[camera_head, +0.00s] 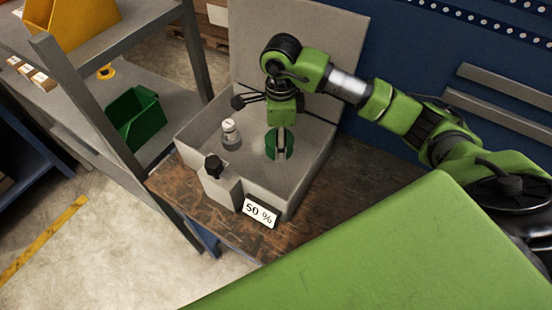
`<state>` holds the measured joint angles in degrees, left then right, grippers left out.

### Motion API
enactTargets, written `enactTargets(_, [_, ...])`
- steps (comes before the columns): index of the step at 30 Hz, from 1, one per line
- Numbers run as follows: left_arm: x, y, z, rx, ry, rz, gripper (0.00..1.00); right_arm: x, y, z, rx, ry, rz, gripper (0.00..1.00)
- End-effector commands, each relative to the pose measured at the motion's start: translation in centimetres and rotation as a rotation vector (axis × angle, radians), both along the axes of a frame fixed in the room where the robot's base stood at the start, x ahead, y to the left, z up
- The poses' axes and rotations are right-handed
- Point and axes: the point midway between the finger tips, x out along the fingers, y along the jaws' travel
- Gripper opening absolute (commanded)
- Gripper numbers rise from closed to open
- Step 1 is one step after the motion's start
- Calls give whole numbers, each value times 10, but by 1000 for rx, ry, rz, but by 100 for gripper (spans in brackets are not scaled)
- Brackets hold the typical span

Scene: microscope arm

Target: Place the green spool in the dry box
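The green spool (271,145) is inside the open grey dry box (190,137), right of its middle, with a pale grey part between its green sides. The box stands on a brown wooden bench, and its lid (290,30) is raised at the back. My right gripper (281,122) comes in from the right and points down, just above the spool. Its fingertips are not clear, so I cannot tell whether it touches or grips the spool. My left gripper is not in view.
A small pale container (230,133) stands in the box, left of the spool. A "50 %" display (260,213) and black latch (213,167) are at the box's front. A shelf (150,80) with a green bin (133,118) stands left. Wooden bench (330,195) is clear to the right.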

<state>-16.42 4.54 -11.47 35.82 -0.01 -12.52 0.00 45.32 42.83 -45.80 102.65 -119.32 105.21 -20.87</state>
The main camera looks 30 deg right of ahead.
Motion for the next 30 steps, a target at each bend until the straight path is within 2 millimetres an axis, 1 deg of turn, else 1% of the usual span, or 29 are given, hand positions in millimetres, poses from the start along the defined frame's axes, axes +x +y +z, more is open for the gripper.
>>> enactTargets(1, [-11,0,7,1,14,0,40,-3,1,-8,0,8,0,28])
enactTargets(3, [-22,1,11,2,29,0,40,-2,1,-21,1,7,1,28])
enactTargets(7, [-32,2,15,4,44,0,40,-1,0,-39,0,4,0,28])
enactTargets(11, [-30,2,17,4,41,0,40,-1,1,-49,0,2,1,28])
enactTargets(19, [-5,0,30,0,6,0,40,-1,1,-82,0,2,0,28])
enactTargets(23, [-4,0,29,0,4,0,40,0,0,-84,0,-1,2,28])
enactTargets(26, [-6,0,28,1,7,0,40,0,0,-84,0,0,2,28])
enactTargets(30, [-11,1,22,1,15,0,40,0,0,-89,-1,0,2,28])
